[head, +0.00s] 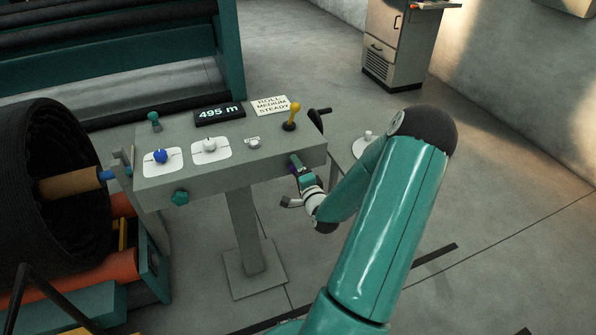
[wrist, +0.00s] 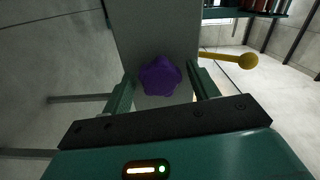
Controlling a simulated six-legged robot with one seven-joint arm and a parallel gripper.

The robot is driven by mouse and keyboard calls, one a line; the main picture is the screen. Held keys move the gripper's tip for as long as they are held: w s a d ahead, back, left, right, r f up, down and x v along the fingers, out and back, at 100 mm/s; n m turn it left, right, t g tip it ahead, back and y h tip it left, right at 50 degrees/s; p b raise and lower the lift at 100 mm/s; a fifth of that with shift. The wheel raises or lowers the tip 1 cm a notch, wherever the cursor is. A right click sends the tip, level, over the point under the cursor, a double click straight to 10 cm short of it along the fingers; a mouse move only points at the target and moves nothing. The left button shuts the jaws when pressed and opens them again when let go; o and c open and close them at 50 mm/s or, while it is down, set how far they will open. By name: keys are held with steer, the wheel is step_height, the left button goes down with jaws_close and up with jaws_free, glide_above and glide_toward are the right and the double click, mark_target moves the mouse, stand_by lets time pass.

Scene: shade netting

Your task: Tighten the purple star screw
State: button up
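The purple star screw (wrist: 160,77) sits on the grey console face in the wrist view. It lies between the two fingers of my gripper (wrist: 164,84), with a gap on each side. In the head view my gripper (head: 299,170) is at the right end of the console's front face. Only a sliver of the purple screw (head: 292,169) shows there; the rest is hidden by my gripper. My gripper is open around the screw and not closed on it.
The grey console (head: 225,176) stands on a pedestal. It carries a blue knob (head: 161,156), a white knob (head: 209,145), a yellow-topped lever (head: 293,113) and a display reading 495 m (head: 218,113). A teal star knob (head: 180,197) is on its front face. A black netting roll (head: 60,170) stands left.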

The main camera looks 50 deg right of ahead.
steer(key=shift+s, duration=0.1)
steer(key=v, duration=0.2)
steer(key=shift+s+a, duration=0.25)
steer(key=shift+s, duration=0.05)
steer(key=n, duration=1.7)
